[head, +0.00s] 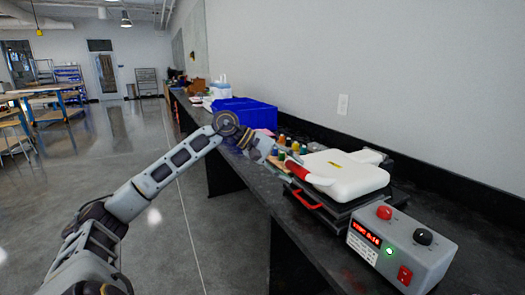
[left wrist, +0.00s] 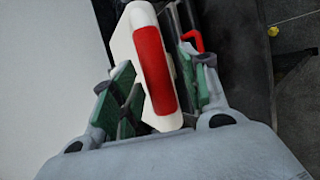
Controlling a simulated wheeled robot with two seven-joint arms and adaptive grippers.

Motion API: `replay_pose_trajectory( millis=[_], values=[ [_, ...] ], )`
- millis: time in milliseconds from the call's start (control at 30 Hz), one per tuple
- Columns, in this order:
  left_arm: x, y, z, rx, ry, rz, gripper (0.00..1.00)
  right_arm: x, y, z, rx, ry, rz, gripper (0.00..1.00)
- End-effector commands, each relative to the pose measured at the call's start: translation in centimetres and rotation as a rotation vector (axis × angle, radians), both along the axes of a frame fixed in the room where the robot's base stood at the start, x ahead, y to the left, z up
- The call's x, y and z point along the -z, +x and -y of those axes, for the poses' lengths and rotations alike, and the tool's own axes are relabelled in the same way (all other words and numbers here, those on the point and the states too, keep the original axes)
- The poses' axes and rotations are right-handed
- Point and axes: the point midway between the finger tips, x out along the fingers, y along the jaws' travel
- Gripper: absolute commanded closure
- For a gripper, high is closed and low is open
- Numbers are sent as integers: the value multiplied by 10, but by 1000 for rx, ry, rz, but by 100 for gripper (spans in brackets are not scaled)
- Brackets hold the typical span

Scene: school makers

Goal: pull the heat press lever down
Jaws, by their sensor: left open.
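The heat press (head: 345,180) has a white upper body on a dark base and stands on the black bench at right. Its white lever carries a red grip (head: 298,171) at the near-left side. The red grip also fills the middle of the left wrist view (left wrist: 155,70). My left gripper (head: 284,163) is at the lever, its fingers partly hidden in the head view. In the left wrist view its green-padded fingers (left wrist: 158,85) are open on either side of the red grip. A gap shows on the right; contact on the left is unclear. My right gripper is not in view.
A control box (head: 415,250) with a red display and knobs stands in front of the press. A red handle (head: 307,200) sticks out from the base. Several small bottles (head: 282,142) and a blue bin (head: 250,113) stand behind.

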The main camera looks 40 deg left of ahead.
Motion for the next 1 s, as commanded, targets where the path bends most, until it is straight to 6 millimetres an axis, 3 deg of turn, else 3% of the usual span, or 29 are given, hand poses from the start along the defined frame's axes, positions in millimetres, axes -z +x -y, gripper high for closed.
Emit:
replay_pose_trajectory(
  millis=[1000],
  values=[
    [-49,-46,-55,2,1,-1,55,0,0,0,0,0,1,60]
  ],
)
